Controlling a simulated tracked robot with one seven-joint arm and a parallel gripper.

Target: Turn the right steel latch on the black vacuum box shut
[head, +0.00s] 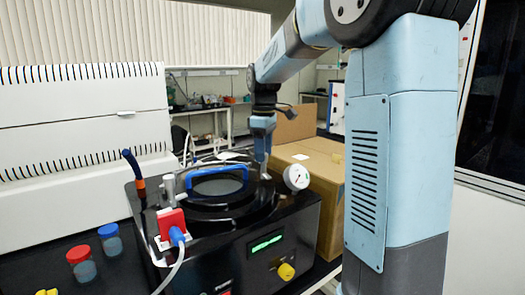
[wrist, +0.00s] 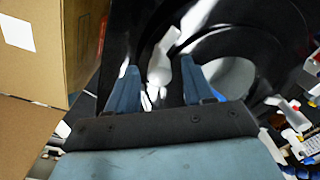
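The black vacuum box (head: 290,235) stands on the bench in the head view, with a round black lid and a blue lid handle (head: 217,181). My gripper (head: 263,160) points down at the right side of the lid. In the wrist view my gripper (wrist: 159,67) is open, its two blue fingers apart. The right steel latch (wrist: 160,72) shows in the gap between the fingers; I cannot tell whether they touch it. In the head view only a small pale part of this latch (head: 266,176) shows below the fingertips. Another steel latch (head: 169,186) stands at the lid's left.
A white-faced gauge (head: 296,177) stands just right of my gripper. Cardboard boxes (head: 312,165) stand behind and to the right. A red valve part (head: 171,222) with a hose is at the box's front left. Capped jars (head: 82,262) stand on the bench at left.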

